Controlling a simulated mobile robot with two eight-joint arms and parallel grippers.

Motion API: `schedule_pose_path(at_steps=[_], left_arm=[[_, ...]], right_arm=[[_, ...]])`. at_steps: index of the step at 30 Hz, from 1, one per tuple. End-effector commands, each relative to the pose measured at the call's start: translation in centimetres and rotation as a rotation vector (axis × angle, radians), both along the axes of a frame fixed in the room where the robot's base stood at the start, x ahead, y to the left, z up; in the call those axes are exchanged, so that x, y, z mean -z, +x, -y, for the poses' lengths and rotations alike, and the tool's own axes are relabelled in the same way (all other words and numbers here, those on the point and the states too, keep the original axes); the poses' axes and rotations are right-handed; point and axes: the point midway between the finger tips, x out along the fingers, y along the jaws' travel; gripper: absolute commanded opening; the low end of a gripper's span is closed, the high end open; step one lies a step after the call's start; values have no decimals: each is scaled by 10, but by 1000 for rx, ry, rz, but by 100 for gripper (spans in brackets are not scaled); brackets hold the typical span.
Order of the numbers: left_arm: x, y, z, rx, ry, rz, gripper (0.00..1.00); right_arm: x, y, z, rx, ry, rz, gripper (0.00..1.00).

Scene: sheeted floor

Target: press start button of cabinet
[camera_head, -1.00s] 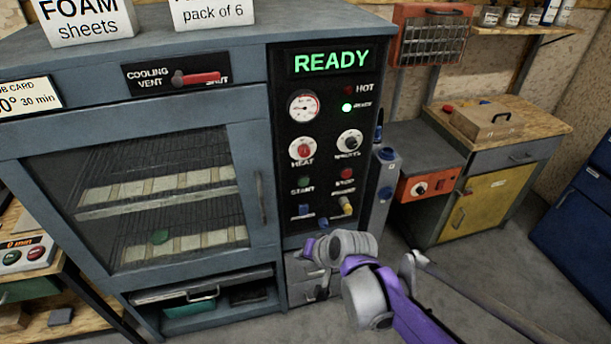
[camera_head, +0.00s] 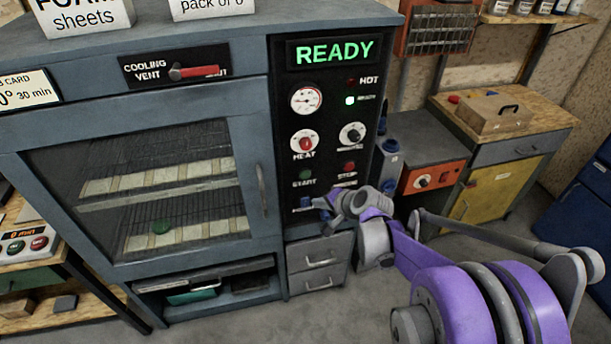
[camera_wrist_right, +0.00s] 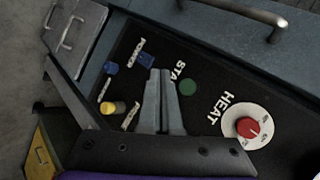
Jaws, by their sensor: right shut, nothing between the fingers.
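The cabinet (camera_head: 130,107) is a blue-grey oven with a glass door and a black control panel (camera_head: 325,80). Its green start button (camera_head: 305,174) sits low on the panel, left of the red stop button (camera_head: 349,167). The start button also shows in the right wrist view (camera_wrist_right: 187,88), just right of my fingertips. My right gripper (camera_head: 322,203) is in front of the lower panel, slightly below and right of the start button. In the right wrist view its fingers (camera_wrist_right: 160,74) are together and empty. Contact with the panel cannot be told. My left gripper is out of view.
The panel's READY sign (camera_head: 334,52) is lit green. The heat knob (camera_head: 305,143) is above the start button. Blue (camera_wrist_right: 142,61) and yellow (camera_wrist_right: 108,108) controls sit close to my fingers. A workbench with an orange box (camera_head: 432,178) stands at the right.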

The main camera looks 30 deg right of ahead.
Motion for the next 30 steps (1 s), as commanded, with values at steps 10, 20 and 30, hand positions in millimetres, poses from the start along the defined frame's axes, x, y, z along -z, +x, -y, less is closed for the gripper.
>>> schedule_pose_path(at_steps=[10,20,30], left_arm=[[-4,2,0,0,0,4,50],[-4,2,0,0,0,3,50],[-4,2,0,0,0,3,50]], right_arm=[[-1,45,11,-1,-2,1,0],[0,77,18,-1,-1,0,0],[0,81,19,-1,-1,0,0]])
